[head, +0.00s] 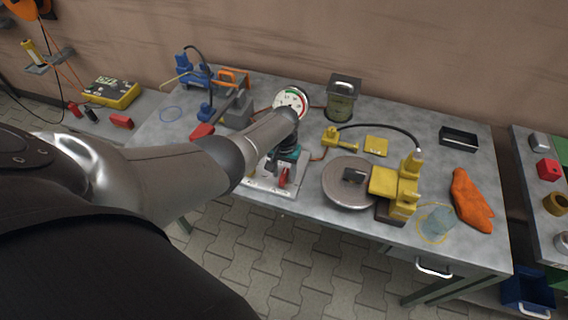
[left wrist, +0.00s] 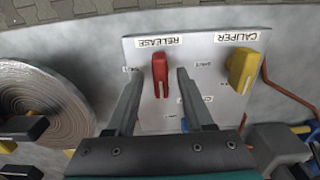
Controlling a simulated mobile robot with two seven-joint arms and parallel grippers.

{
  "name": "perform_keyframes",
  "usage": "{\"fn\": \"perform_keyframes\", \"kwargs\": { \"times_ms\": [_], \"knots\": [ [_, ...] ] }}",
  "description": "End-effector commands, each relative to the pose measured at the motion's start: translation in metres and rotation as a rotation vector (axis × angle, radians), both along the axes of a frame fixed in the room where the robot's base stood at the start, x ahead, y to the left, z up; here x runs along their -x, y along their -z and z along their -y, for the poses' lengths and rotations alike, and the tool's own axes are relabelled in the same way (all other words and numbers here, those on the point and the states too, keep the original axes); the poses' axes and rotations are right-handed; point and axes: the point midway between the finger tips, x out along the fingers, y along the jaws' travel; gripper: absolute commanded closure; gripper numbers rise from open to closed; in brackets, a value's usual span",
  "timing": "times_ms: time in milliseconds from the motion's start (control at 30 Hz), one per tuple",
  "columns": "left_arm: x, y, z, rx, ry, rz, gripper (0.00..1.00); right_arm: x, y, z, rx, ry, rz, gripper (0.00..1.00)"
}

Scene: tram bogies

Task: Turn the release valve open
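The red release valve handle (left wrist: 160,75) sits on a white panel (left wrist: 215,50) under a RELEASE label, upside down in the left wrist view. The handle points towards the gripper body. My left gripper (left wrist: 160,84) is open, with one finger on each side of the handle and a visible gap at both. A yellow handle (left wrist: 243,70) under a CALIPER label is on the same panel. In the head view the red handle (head: 284,178) shows just below my left gripper (head: 277,170), and my arm hides part of the panel (head: 258,185). My right gripper is not in view.
A round gauge (head: 291,98) stands behind the panel. A grey disc (head: 349,184) and a yellow caliper (head: 396,183) lie to its right, with an orange glove (head: 470,200) beyond. A copper-coloured pipe (left wrist: 280,95) runs beside the panel.

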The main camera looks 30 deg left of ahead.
Motion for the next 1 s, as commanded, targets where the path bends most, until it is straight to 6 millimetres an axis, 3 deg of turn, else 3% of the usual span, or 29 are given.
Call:
{"fn": "perform_keyframes", "kwargs": {
  "times_ms": [367, 800, 1000],
  "knots": [
    [0.0, -0.009, -0.001, -0.001, 0.001, 0.0, 0.47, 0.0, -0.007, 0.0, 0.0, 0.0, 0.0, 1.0],
    [0.0, -0.085, -0.001, -0.002, 0.002, 0.001, 0.47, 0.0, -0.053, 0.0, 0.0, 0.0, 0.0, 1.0],
    [0.0, -0.119, -0.001, -0.001, 0.001, 0.002, 0.47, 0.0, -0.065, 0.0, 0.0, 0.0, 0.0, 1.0]
  ]
}}
